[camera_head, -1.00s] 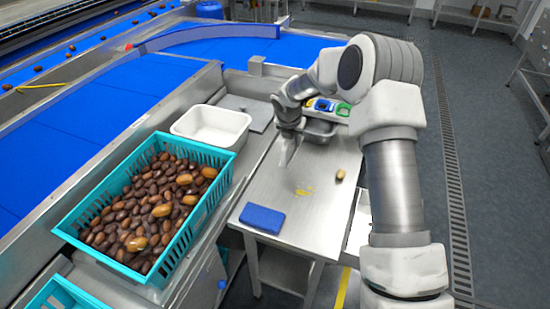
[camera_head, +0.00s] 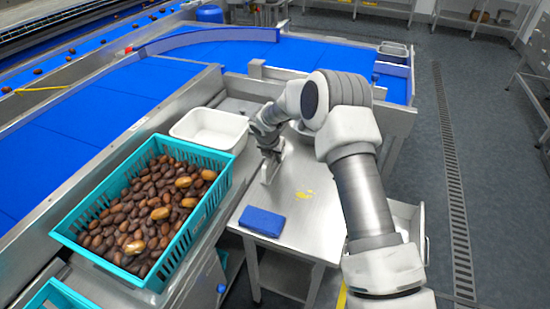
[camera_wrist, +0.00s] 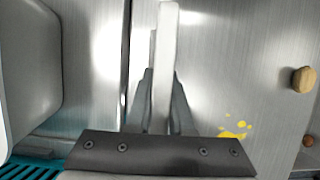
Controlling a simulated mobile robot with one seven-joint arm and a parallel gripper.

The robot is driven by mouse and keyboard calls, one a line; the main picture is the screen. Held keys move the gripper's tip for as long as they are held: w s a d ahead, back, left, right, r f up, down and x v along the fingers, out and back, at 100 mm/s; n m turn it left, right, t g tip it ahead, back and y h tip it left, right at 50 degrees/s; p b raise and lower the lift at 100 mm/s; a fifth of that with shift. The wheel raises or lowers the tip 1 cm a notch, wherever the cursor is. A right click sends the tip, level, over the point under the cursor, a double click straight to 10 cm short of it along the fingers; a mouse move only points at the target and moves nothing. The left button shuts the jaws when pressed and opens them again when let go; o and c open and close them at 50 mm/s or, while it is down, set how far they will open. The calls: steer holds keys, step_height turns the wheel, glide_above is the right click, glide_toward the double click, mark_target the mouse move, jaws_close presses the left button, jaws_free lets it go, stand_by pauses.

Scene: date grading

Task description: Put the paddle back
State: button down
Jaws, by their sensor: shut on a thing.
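My gripper (camera_head: 270,150) is shut on a pale grey paddle (camera_wrist: 166,60). In the wrist view the paddle runs as a narrow light bar between the two dark fingers, away from the gripper's dark mount. In the head view the paddle (camera_head: 267,171) shows below the gripper, low over the left side of the steel table (camera_head: 315,222), just right of the white tub (camera_head: 188,124). I cannot tell whether it touches the table. My arm hides part of the table behind the gripper.
A teal crate (camera_head: 212,213) full of dates stands at left. A blue cloth or sponge (camera_head: 262,221) lies at the table's front. Yellow stains (camera_head: 304,194) mark the table. A tan date (camera_wrist: 303,79) lies at right in the wrist view.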

steer(key=shift+f, duration=0.15)
steer(key=c, duration=0.8)
jaws_free()
steer(key=shift+r, duration=0.3)
steer(key=p+v, duration=0.1)
steer(key=v, duration=1.1)
